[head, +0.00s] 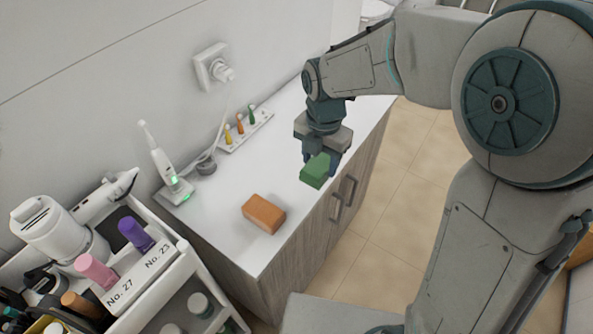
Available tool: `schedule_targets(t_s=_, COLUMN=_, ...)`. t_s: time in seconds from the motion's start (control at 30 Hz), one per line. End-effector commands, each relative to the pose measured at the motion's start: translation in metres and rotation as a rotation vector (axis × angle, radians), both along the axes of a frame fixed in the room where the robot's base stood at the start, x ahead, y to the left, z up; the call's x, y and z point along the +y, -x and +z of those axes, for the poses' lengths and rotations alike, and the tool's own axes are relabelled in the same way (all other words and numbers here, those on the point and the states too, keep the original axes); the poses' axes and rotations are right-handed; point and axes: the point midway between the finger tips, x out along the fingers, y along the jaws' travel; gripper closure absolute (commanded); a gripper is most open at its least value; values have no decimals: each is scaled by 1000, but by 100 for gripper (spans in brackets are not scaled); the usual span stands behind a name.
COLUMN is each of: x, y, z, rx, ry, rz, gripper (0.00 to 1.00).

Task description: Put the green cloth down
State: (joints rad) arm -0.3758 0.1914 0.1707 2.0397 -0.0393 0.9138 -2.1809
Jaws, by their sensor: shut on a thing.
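A green cloth (315,171), folded into a small block, is in my gripper (320,160) in the head view. My gripper points down and is shut on it, over the right part of the white countertop (270,180) near its front edge. I cannot tell whether the cloth touches the counter or hangs just above it. The fingertips are partly hidden behind the cloth. An orange block-shaped cloth (264,213) lies on the counter to the left and nearer.
An electric toothbrush (165,160) stands on its charger at the back left. A white holder (247,131) with small coloured brush heads lies along the wall, below a socket (214,68). A cart (187,262) with bottles stands at the lower left. The counter's middle is clear.

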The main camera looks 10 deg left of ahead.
Motion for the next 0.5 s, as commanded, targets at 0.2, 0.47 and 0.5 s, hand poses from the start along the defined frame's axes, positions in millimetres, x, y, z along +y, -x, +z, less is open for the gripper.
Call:
schedule_targets(t_s=0.2, x=40, y=-10, z=-24, rx=2, ry=1, rz=4, gripper=68)
schedule_targets(t_s=0.47, x=55, y=-14, z=-39, rx=2, ry=2, rz=0, gripper=68)
schedule_targets(t_s=0.5, x=55, y=-14, z=-44, rx=2, ry=2, rz=1, gripper=68)
